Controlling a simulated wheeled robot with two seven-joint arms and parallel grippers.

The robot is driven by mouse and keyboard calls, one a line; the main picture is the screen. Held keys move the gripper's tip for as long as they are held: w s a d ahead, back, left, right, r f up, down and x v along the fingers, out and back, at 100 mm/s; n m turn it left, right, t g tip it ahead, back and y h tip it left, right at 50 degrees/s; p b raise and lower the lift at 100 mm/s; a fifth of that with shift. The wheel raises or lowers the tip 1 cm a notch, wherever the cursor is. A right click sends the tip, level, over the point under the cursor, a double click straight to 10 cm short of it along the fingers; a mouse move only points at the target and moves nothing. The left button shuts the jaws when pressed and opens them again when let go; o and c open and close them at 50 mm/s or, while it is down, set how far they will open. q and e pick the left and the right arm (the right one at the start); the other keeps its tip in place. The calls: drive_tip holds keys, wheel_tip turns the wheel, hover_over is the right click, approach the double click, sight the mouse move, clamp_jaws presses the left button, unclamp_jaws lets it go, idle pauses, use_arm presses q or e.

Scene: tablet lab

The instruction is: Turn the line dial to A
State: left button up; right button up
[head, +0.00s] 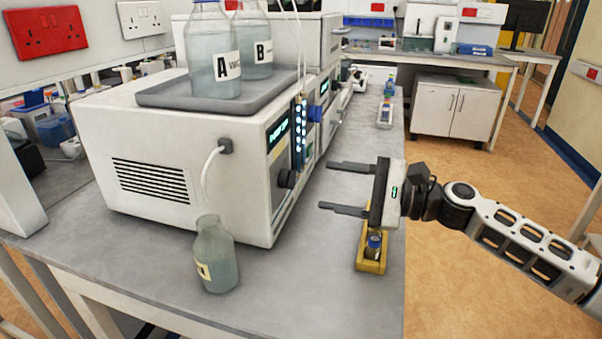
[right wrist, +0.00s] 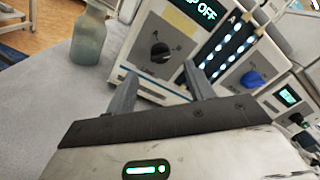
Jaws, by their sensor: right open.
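A black dial (head: 288,179) sits on the front panel of the white instrument (head: 150,165). In the right wrist view the dial shows beyond and between the gripper fingertips (right wrist: 160,75). My left gripper is not in view.
Bottles A (head: 212,70) and B (head: 256,50) stand in a grey tray (head: 200,97) on the instrument. A tubed bottle (head: 216,262) stands at its near corner. A blue knob (right wrist: 251,78) is right of the dial. A yellow holder (head: 369,264) with a vial sits below my right gripper.

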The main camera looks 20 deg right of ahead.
sight(295, 180)
drive_tip(key=p+x, duration=0.1)
drive_tip(key=x, duration=0.5)
drive_tip(key=shift+r, duration=0.1)
drive_tip(key=shift+w+a, duration=0.25)
drive_tip(key=shift+a, duration=0.05)
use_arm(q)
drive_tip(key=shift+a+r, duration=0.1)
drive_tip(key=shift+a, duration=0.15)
use_arm(e)
drive_tip(key=c, duration=1)
drive_tip(key=shift+o, duration=0.2)
